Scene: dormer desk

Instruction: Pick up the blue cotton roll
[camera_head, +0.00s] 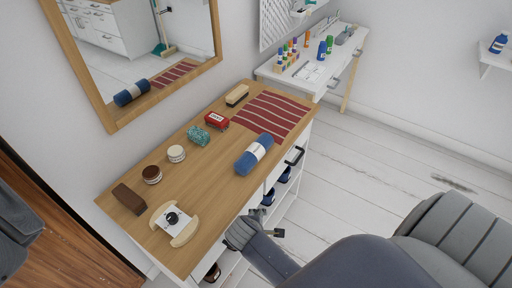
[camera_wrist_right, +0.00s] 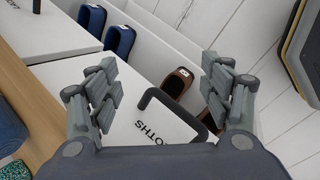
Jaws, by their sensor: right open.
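The blue cotton roll (camera_head: 254,154) lies on its side near the front edge of the wooden dresser top, with a pale band around its middle. My right gripper (camera_head: 262,226) is in front of the dresser, below its top edge and apart from the roll. In the right wrist view the right gripper (camera_wrist_right: 160,88) is open and empty, with a black drawer handle (camera_wrist_right: 172,106) showing between its fingers. A blue textured piece (camera_wrist_right: 8,130) is cut off at that view's left edge; I cannot tell whether it is the roll. My left gripper is not in view.
The dresser top (camera_head: 205,185) also holds a striped red cloth (camera_head: 270,115), a brush (camera_head: 237,95), a red tin (camera_head: 216,120), a teal bundle (camera_head: 198,136), two jars, a brown block (camera_head: 129,198) and a wooden holder (camera_head: 174,222). Blue and brown shoes (camera_wrist_right: 178,82) sit below.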

